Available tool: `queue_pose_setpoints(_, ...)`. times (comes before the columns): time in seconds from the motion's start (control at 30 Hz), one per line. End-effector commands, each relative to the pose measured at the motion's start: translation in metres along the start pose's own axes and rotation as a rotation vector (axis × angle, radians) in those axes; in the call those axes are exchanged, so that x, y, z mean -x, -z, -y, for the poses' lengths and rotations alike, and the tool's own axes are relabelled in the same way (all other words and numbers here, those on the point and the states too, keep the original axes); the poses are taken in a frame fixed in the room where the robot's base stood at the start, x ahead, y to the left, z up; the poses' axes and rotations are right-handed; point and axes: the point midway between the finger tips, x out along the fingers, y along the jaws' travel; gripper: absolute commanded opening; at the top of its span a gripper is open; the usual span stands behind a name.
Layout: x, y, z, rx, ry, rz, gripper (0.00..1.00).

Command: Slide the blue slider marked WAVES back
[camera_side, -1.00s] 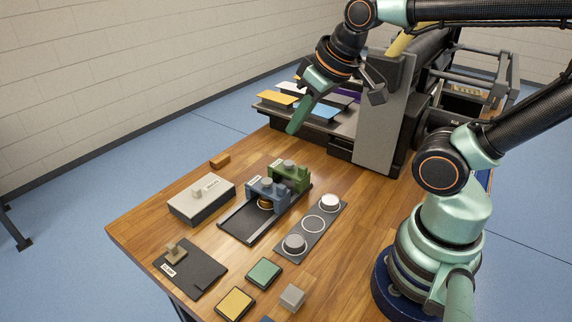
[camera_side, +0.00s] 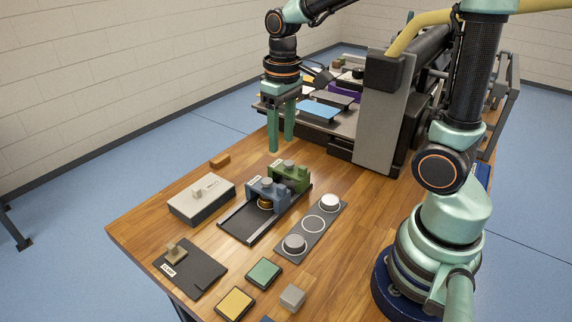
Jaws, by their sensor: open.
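The blue slider (camera_side: 263,188) sits astride a dark track (camera_side: 240,226), with a grey knob on top and a small white label too small to read. A round brown piece is partly visible under it. A green slider (camera_side: 291,174) with its own knob and label stands right behind it on the same track. My gripper (camera_side: 281,144) points down with two green fingers apart and nothing between them. It hangs in the air and appears above the far end of the track, apart from both sliders.
A grey box (camera_side: 190,208) with a knob stands left of the track. A dark plate (camera_side: 205,270) with a peg is in front. A strip (camera_side: 318,241) with discs lies right. Green (camera_side: 263,272) and yellow (camera_side: 235,303) pads lie in front. A large machine (camera_side: 375,125) stands behind.

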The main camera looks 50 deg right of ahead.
Motion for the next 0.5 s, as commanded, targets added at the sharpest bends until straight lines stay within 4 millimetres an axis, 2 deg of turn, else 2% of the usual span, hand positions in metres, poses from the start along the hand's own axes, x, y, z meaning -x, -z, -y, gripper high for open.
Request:
queue_pose_setpoints(0.27,-0.017,0.002,-0.002,0.000,0.002,0.034,0.50)
queue_pose_setpoints(0.5,-0.060,-0.001,-0.001,0.000,0.003,0.038,0.50)
